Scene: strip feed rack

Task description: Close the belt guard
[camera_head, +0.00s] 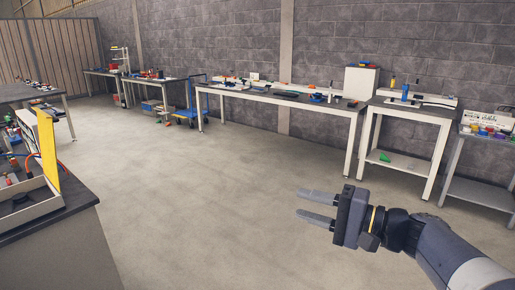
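A tall yellow panel (48,148) stands upright at the left edge of the view, at the side of a shallow pale box (38,207) on the near left bench. It looks like the belt guard, raised. Dark parts lie inside the box, partly cut off by the picture edge. My gripper (301,202) is at the lower right, over open floor. Its two grey fingers point left and are apart with nothing between them. It is far to the right of the yellow panel and touches nothing.
The near left bench (75,199) has a dark top. A long white-legged table (290,97) and a smaller table (416,107) stand along the brick wall. A blue cart (187,113) is at the back. The concrete floor (190,190) between is clear.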

